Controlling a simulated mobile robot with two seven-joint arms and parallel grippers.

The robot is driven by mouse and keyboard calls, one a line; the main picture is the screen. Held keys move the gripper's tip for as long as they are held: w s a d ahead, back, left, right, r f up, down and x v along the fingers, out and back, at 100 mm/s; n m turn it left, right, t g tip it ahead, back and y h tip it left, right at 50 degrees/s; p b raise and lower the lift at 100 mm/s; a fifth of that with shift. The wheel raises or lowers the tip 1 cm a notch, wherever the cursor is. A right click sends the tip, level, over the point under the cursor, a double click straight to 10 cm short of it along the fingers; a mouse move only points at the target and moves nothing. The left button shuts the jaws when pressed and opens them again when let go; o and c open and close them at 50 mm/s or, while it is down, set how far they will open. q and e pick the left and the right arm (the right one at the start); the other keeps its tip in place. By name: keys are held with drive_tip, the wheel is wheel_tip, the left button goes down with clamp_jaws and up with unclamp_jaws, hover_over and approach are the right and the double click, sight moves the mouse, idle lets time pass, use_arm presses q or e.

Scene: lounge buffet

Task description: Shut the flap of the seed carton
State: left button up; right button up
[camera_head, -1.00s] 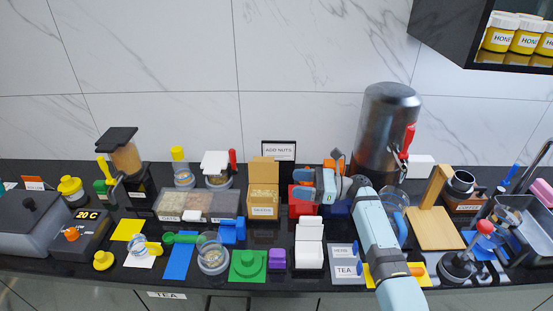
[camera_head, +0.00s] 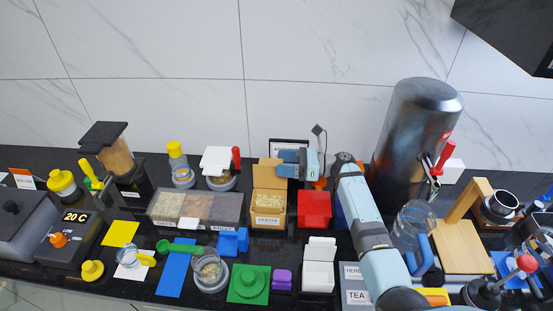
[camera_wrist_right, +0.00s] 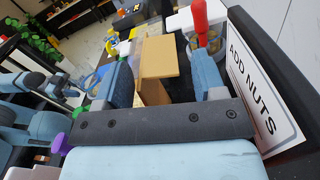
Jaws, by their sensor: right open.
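The seed carton (camera_head: 267,219) is a tan box with a label on its front and pale seeds showing in its open top. Its flap (camera_head: 268,173) stands up at the back edge. My right gripper (camera_head: 282,163) is open at the right side of the flap, above the carton's level, with its fingers pointing left. In the right wrist view the tan flap (camera_wrist_right: 159,57) shows between the two spread fingers of my right gripper (camera_wrist_right: 161,80). I cannot tell whether either finger touches it. My left gripper is not seen.
The "ADD NUTS" sign (camera_wrist_right: 252,80) stands close beside my right gripper. A red box (camera_head: 314,207) is right of the carton, and a tray of compartments (camera_head: 168,222) is left. A white-lidded jar (camera_head: 217,163) with a red handle stands behind left. A metal urn (camera_head: 415,130) stands right.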

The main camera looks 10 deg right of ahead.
drive_tip(key=shift+w+a, duration=0.2)
drive_tip(key=shift+a, duration=0.85)
clamp_jaws()
drive_tip(key=shift+s+a+r+n+p, duration=0.1)
drive_tip(key=shift+s+r+n+p, duration=0.25)
drive_tip(key=shift+s+n, duration=0.25)
drive_tip(key=shift+s+a+r+n, duration=0.1)
drive_tip(key=shift+s+n, duration=0.25)
drive_tip(key=shift+n, duration=0.45)
drive_tip(key=shift+s+a+n+b, duration=0.15)
drive_tip(key=shift+s+n+b, duration=0.15)
drive_tip(key=shift+s+n, duration=0.6)
drive_tip(key=shift+s+a+n+b, duration=0.2)
drive_tip(key=shift+s+n, duration=0.3)
drive_tip(key=shift+n, duration=0.7)
drive_tip(key=shift+r, duration=0.1)
